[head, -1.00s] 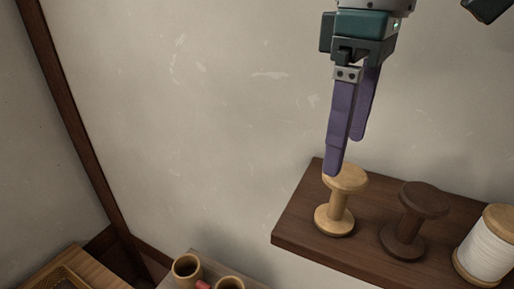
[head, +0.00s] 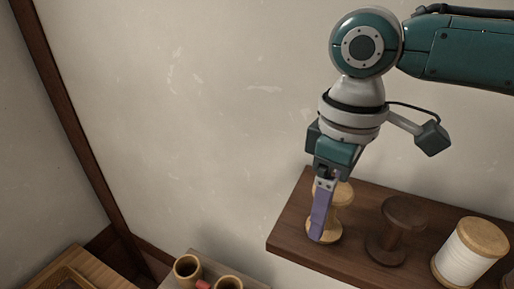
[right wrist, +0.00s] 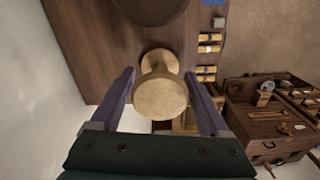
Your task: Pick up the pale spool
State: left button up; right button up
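The pale spool (head: 345,193) stands upright near the left end of a dark wooden shelf (head: 287,232). My right gripper (head: 322,222) points down at it, and one purple finger hides part of the spool in the head view. In the right wrist view the spool (right wrist: 160,97) lies between the two fingers (right wrist: 160,74). They are spread wide, with a gap visible on each side, so the gripper is open. My left gripper does not show.
A dark spool (head: 394,243) stands just right of the pale one. A spool of white thread (head: 464,255) is farther right. Wooden cups (head: 187,268) stand lower left, below the shelf. The plain wall (head: 200,120) rises behind.

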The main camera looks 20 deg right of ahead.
jog(key=c, duration=1.1)
